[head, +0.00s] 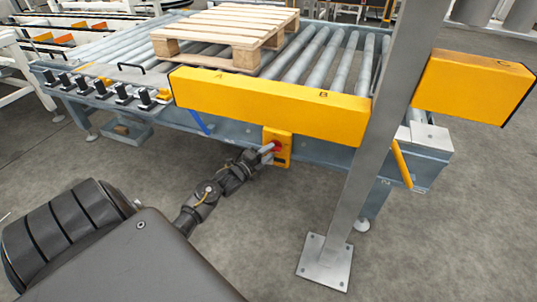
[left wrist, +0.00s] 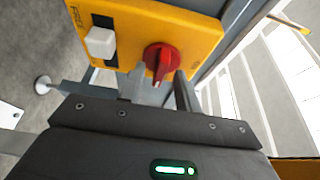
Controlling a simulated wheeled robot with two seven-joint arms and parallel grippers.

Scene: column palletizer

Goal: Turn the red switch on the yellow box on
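The yellow box (head: 278,146) hangs under the yellow beam on the front of the roller conveyor. In the left wrist view the yellow box (left wrist: 188,22) fills the top, and the red switch (left wrist: 161,58) is a round knob with a raised grip running roughly up and down the picture. The red switch (head: 277,147) is small and partly covered in the head view. My left gripper (head: 268,149) is at the box. In the left wrist view my left gripper (left wrist: 160,88) has its fingers apart, around the knob's lower part; contact cannot be told. My right gripper is not in view.
A white rectangular button (left wrist: 100,43) sits left of the switch on the box. The yellow beam (head: 270,104) runs above the box, and a grey post (head: 370,150) stands to its right. A wooden pallet (head: 225,35) lies on the rollers.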

